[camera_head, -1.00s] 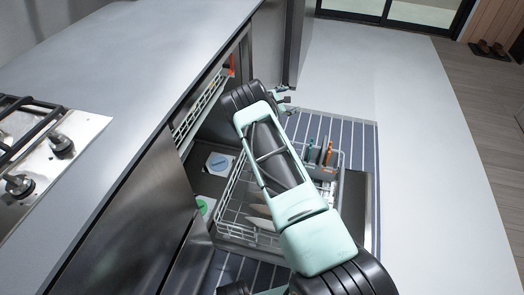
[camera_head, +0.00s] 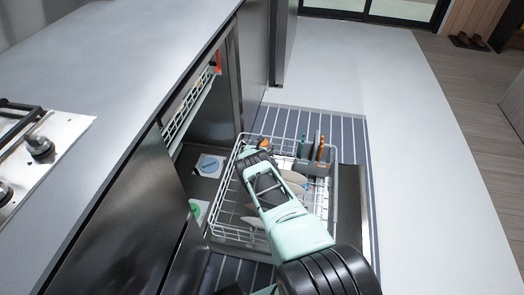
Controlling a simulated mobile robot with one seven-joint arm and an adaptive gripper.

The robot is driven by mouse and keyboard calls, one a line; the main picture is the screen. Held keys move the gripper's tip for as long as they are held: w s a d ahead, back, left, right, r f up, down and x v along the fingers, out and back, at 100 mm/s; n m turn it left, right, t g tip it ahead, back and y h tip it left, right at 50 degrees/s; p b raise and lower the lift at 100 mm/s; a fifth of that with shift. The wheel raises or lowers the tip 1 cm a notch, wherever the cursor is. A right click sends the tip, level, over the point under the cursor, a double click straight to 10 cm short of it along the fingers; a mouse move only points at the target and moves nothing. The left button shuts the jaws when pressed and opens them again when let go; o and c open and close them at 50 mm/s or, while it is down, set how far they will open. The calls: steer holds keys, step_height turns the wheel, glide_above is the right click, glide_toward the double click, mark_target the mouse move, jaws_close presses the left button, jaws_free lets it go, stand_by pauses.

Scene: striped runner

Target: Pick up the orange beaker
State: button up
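A small orange thing (camera_head: 265,144), which looks like the orange beaker, shows at the far side of the lower dishwasher rack (camera_head: 226,217). Most of it is hidden behind the end of my arm. My gripper (camera_head: 259,148) is down at the rack, right at this orange thing. The fingers are too small and covered to tell whether they are open or shut, or whether they touch it.
A grey cutlery basket (camera_head: 315,167) with orange and dark utensils stands at the rack's right. Pale plates (camera_head: 294,177) stand in the rack. The upper rack (camera_head: 186,110) holds a red-orange item (camera_head: 217,62).

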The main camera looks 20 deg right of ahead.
mark_target(262, 144)
steer(key=shift+w+d+f, duration=0.15)
steer(key=shift+w+f, duration=0.05)
steer(key=w+d+f+b, duration=0.1)
steer(key=w+f+b, duration=0.1)
steer(key=b, duration=0.3)
steer(key=shift+d+f, duration=0.2)
steer(key=shift+w+d+f+b, duration=0.2)
steer(key=shift+w+d+b, duration=0.25)
steer(key=shift+w+b, duration=0.55)
steer(key=shift+s, duration=0.25)
steer(key=c, duration=1.2)
steer(key=shift+r, duration=0.1)
steer(key=shift+c, duration=0.2)
